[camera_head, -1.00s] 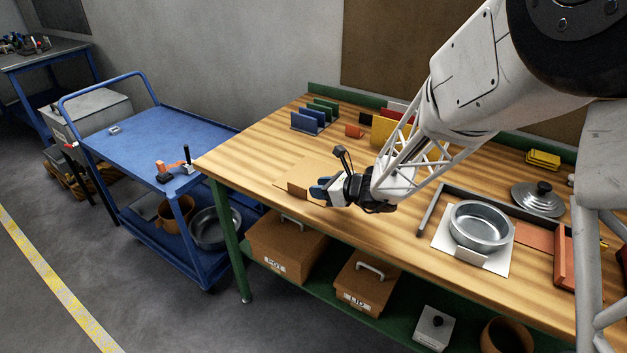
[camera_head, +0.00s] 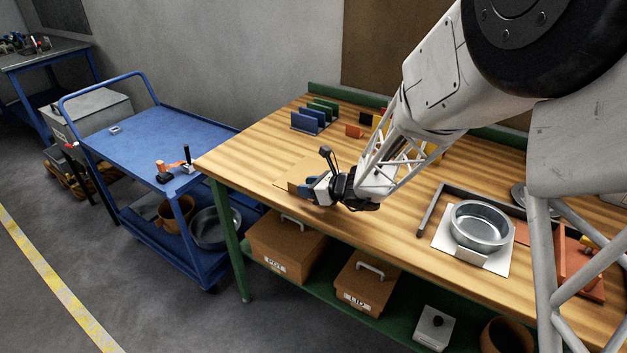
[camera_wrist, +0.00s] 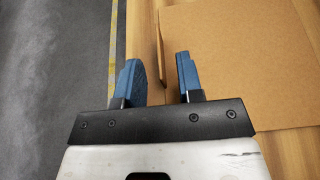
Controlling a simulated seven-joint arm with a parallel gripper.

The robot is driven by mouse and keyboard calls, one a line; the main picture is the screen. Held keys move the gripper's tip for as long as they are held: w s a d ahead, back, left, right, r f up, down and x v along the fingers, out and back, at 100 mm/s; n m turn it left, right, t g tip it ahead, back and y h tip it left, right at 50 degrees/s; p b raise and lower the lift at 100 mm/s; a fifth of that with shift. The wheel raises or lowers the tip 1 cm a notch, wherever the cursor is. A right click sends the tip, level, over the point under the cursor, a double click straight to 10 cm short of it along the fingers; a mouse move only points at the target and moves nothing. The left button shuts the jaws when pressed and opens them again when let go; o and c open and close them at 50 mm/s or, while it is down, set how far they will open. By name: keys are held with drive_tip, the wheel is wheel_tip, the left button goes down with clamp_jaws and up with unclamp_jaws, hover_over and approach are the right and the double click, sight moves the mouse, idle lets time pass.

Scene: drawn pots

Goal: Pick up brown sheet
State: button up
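The brown sheet (camera_head: 293,174) lies flat near the front left edge of the wooden table, partly hidden behind my gripper in the head view. In the wrist view the sheet (camera_wrist: 240,60) fills the upper right, with a short upturned flap along its left edge. My gripper (camera_wrist: 160,80) is open, its two blue fingers apart. The flap's near end lies ahead of the gap between the fingers, with nothing seen held. In the head view my gripper (camera_head: 308,189) is low at the sheet's front side.
The wooden table (camera_head: 270,140) has a front edge close to my gripper. A metal pot (camera_head: 481,227) stands on a white plate at the right. Blue and green racks (camera_head: 312,118) stand behind the sheet. A blue cart (camera_head: 150,145) is left of the table.

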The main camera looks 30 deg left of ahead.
drive_tip(key=shift+x, duration=1.75)
clamp_jaws()
